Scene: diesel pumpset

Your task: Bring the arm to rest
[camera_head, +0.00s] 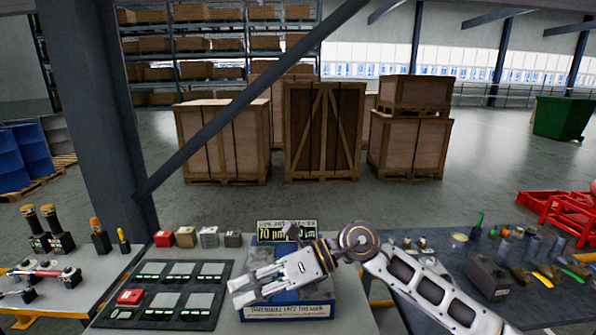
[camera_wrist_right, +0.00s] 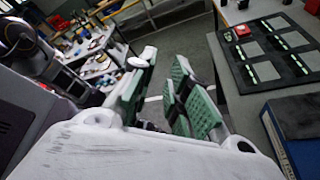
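My right arm comes in from the right in the head view, and its gripper (camera_head: 240,290) points left above the grey bench. It hangs over the blue labelled box and the right edge of the dark slotted board (camera_head: 226,268). In the right wrist view the green-padded fingers (camera_wrist_right: 160,95) stand apart, with only floor showing between them. The gripper is open and empty. My left gripper is not in the head view.
A red block (camera_head: 129,297) sits on the board's lower left. Several small blocks (camera_head: 209,237) line the bench's back edge, beside a display (camera_head: 287,232). The blue box (camera_head: 290,312) lies under my right gripper. Side tables (camera_head: 50,287) hold parts. A slanted beam (camera_head: 250,95) crosses behind.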

